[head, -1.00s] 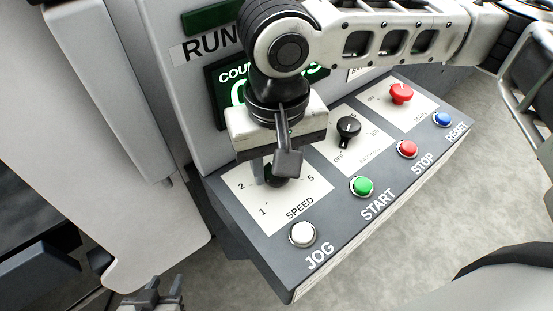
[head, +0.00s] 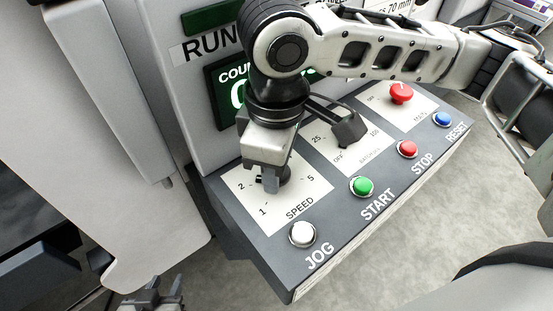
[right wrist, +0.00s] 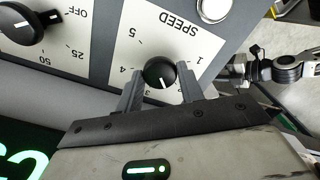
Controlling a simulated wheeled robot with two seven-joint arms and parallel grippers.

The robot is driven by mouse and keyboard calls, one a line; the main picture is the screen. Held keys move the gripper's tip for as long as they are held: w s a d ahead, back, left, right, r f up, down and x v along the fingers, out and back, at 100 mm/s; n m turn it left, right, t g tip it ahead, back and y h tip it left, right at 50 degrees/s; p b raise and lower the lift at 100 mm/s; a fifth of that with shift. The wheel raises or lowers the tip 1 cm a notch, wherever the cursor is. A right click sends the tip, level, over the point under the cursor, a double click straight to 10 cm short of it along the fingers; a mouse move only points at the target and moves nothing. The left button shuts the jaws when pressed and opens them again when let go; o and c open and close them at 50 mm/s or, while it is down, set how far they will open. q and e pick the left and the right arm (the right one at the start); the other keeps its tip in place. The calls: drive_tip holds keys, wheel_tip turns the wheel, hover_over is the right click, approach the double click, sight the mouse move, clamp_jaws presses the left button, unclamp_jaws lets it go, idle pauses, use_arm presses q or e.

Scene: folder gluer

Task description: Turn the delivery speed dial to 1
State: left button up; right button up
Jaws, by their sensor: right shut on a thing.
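The black speed dial (head: 284,174) sits on a white plate marked SPEED at the near left of the control panel; my right gripper partly hides it in the head view. In the right wrist view the dial (right wrist: 160,73) lies between the two fingers of my right gripper (right wrist: 160,88), which is shut on it. The dial's white pointer line aims toward the wrist, just beside the 3; the 1 shows farther right and the 2 is hidden. My left gripper (head: 163,288) is at the bottom left of the head view, apart from the panel, with its fingers spread and empty.
On the panel are a white JOG button (head: 303,234), green START (head: 362,186), red STOP (head: 407,149) and blue RESET (head: 442,119). A second black dial (right wrist: 22,24) and a red knob (head: 400,92) sit behind them. A lit counter display (head: 228,92) stands behind the gripper.

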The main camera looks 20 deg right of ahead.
drive_tip(key=n, duration=0.4)
drive_tip(key=shift+r+n, duration=0.1)
drive_tip(key=shift+n, duration=0.2)
drive_tip(key=n, duration=0.3)
drive_tip(key=shift+w+n, duration=0.1)
drive_tip(key=shift+n, duration=0.2)
drive_tip(key=n, duration=0.7)
drive_tip(key=o, duration=1)
wheel_tip(320, 180, up, 16)
drive_tip(key=shift+f, duration=0.1)
